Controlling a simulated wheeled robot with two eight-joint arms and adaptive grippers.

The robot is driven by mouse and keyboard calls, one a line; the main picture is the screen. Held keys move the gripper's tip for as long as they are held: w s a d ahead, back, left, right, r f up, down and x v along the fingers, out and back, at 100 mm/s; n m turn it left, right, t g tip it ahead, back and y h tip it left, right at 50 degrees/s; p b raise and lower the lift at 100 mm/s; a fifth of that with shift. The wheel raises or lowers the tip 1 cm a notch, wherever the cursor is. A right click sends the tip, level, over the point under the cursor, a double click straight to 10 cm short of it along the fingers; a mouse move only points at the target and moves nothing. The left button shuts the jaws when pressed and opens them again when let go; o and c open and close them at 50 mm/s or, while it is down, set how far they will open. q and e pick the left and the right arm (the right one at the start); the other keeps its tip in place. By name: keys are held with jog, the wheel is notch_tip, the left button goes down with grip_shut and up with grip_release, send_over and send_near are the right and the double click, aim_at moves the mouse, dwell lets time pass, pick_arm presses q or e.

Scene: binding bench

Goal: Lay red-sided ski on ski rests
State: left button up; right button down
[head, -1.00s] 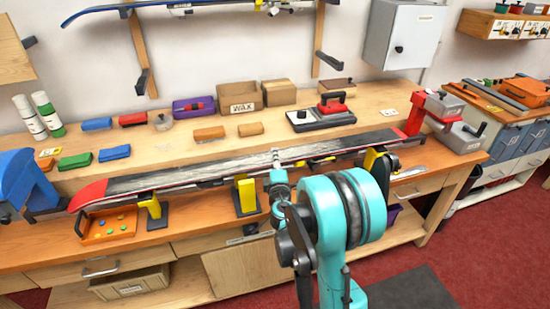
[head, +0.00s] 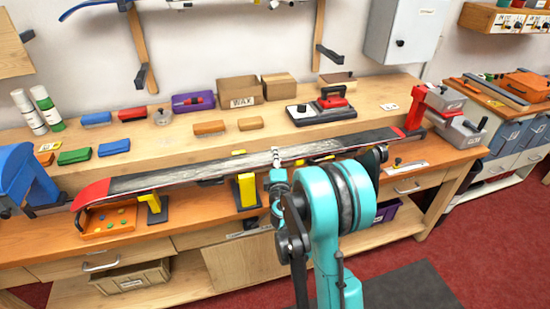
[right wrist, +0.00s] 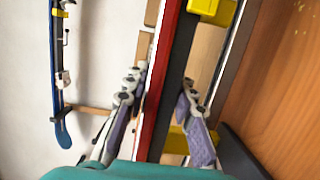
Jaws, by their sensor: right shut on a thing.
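The ski (head: 185,174) stretches left to right along the bench front, dark base up, with a red tip at its left end and a red side edge (right wrist: 162,75). My right gripper (head: 277,160) is shut on it near mid-length. In the right wrist view my gripper's fingers (right wrist: 160,108) lie on either side of the ski. Yellow-topped ski rests show under and in front of the ski at left (head: 152,203) and middle (head: 247,191). Whether the ski touches them cannot be told. My right arm hides part of the right side. My left gripper is not in view.
A blue vise (head: 28,178) stands by the ski's left end and a red-grey one (head: 425,112) by its right end. An orange tray (head: 108,222) lies below the tip. Brushes, boxes and a waxing iron (head: 332,97) stand behind. Another ski hangs on the wall.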

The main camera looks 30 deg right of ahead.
jog(key=shift+f, duration=0.1)
jog(key=c, duration=1.2)
grip_release()
jog(key=shift+s, duration=0.1)
